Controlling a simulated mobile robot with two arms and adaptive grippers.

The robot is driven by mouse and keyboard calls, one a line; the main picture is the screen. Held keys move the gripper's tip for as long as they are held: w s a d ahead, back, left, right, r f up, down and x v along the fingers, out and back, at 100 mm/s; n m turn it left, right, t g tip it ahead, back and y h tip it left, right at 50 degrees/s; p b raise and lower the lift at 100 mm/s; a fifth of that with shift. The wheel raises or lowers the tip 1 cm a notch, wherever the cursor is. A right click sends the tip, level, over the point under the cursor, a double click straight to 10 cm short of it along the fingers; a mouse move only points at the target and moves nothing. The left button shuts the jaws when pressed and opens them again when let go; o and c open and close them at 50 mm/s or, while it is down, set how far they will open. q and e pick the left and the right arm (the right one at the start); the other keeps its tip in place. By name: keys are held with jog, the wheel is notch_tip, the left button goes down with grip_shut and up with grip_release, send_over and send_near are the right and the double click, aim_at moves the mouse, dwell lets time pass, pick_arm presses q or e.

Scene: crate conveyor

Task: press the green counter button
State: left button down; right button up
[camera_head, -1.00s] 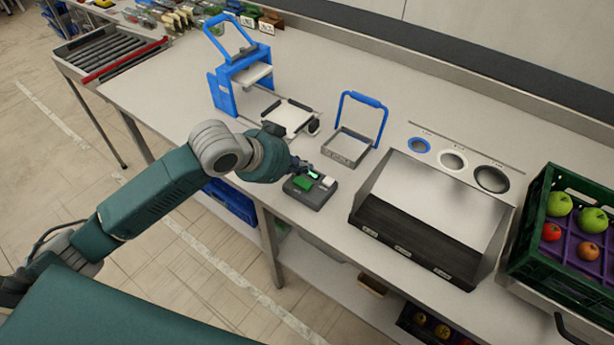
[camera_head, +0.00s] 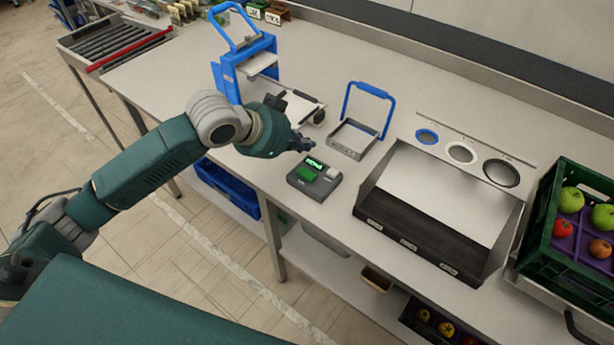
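The counter box (camera_head: 323,190) is a small dark grey unit near the front edge of the counter. Its green button (camera_head: 306,174) is on the left of its top, with a lit green display (camera_head: 315,162) behind it and a pale button (camera_head: 332,172) to the right. My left gripper (camera_head: 306,144) is above and behind the box, apart from the green button, with its fingertips pointing right. The fingers are small and dark and seem close together, but I cannot tell whether they are shut. My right gripper is not in view.
A small tray with a blue handle (camera_head: 368,90) stands behind the box. A blue press-like frame (camera_head: 228,75) is at the back left. A metal chute (camera_head: 440,190) and a green crate of fruit (camera_head: 540,222) are on the right. The steel worktop (camera_head: 330,50) is clear at the back.

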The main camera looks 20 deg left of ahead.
pick_arm(q)
jog(key=b, duration=0.5)
send_over(304, 175)
notch_tip(304, 175, down, 5)
jog(key=shift+w+r, duration=0.1)
jog(key=shift+f, duration=1.1)
jog(key=shift+f, duration=0.15)
jog(key=shift+f, duration=0.15)
jog(key=shift+f, duration=0.6)
dwell(0.8)
jog(key=shift+r, duration=0.1)
jog(key=shift+r+p, duration=0.85)
jog(key=shift+p, duration=0.35)
